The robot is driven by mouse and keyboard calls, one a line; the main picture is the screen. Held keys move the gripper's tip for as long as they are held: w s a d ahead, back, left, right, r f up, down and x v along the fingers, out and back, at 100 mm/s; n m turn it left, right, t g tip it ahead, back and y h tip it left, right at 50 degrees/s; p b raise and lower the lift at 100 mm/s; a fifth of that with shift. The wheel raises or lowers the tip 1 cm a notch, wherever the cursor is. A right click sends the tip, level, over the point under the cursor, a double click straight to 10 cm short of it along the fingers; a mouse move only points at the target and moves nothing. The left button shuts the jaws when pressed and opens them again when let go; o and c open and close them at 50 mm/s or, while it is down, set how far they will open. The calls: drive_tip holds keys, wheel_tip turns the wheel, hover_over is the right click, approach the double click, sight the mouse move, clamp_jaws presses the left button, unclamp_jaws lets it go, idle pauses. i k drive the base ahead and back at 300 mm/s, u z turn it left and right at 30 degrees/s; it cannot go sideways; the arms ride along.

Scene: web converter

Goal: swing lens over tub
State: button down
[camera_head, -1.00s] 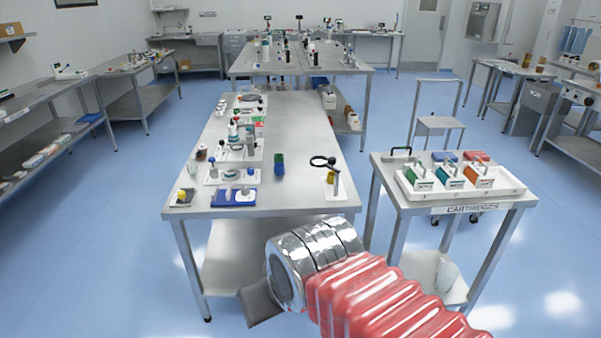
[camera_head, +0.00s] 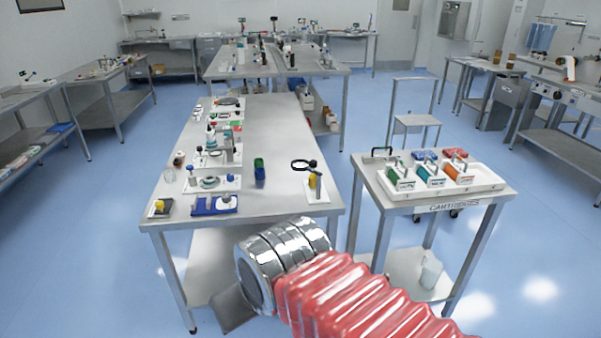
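The lens (camera_head: 302,166) is a dark ring on a short arm, held out to the left of a small stand with a yellow part (camera_head: 315,183). The stand is on a white plate at the right side of the steel bench. I cannot tell for certain which item is the tub; a small round dish (camera_head: 210,182) sits on a white plate at the bench's left side, apart from the lens. My gripper (camera_head: 228,308) shows only as a grey piece below the shiny metal wrist, low in front of the bench. Its fingers are not clear, and it touches no lens.
A dark blue and green item (camera_head: 260,172) stands on the bench between dish and lens. A blue tray (camera_head: 203,208) is near the front edge. Bottles and small fixtures line the left side. A cartridge cart (camera_head: 430,207) stands to the right. The bench's front middle is clear.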

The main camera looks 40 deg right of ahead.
sight(313, 163)
drive_tip(key=i, duration=0.9)
drive_tip(key=u, duration=0.05)
